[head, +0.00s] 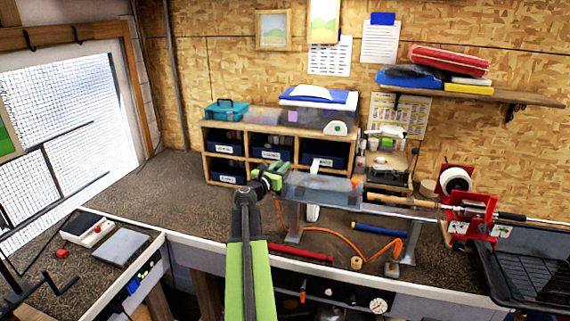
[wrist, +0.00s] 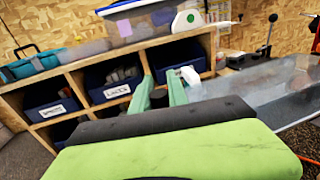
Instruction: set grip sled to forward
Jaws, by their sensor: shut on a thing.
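My gripper (head: 278,173) is at the left end of a clear grey tray (head: 322,190) on stands above the bench. In the wrist view, its two green fingers (wrist: 161,92) are closed around a small dark piece (wrist: 158,99), mostly hidden. I take this piece to be the grip sled's handle, but its shape and setting cannot be made out. The tray also shows to the right in the wrist view (wrist: 275,95). A club with a tan grip (head: 398,201) lies to the right of the tray, its shaft running through a red vise (head: 470,213).
A wooden cubby shelf (head: 298,131) with dark blue bins stands behind my gripper. An orange hose (head: 345,238), a red tube (head: 300,251) and a blue tube (head: 380,229) lie on the bench below. A black rack (head: 530,270) is at the far right.

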